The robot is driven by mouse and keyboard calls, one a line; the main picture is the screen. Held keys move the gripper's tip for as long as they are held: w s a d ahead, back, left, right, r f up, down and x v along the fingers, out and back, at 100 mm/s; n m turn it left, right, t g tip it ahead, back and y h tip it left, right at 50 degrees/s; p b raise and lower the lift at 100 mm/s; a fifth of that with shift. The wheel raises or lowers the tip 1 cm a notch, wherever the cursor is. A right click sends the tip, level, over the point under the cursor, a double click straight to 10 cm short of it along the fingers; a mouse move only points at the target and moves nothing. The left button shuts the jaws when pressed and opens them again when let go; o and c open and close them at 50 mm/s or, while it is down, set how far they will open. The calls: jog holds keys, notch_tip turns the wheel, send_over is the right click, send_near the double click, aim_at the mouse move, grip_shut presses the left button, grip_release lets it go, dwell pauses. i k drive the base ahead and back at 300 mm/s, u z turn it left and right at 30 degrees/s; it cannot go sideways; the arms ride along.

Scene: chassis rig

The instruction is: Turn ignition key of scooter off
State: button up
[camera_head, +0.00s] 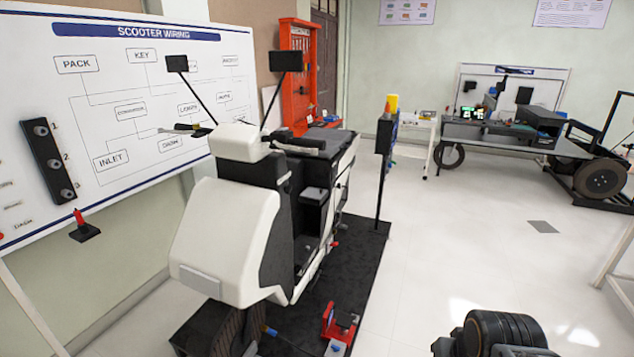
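The white and black scooter (235,230) stands upright on a dark mat, with its white front panel turned toward me and to the left. Its handlebar (298,144) and two black mirrors (286,61) rise at the top. I cannot make out the ignition key or its position; the inner side of the front panel is dark and partly hidden. A tiny red spot (335,244) shows low on the scooter's side, too small to identify. I see no gripper fingers. A dark rounded part at the bottom right looks like my own arm.
A whiteboard (85,130) marked SCOOTER WIRING stands behind the scooter on the left. A post (383,175) stands right of the scooter. The pale floor (460,235) on the right is mostly clear.

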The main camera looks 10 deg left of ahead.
aim_at(287, 189)
jog(key=u, duration=0.4)
jog(key=i, duration=0.95)
jog(key=u, duration=0.7)
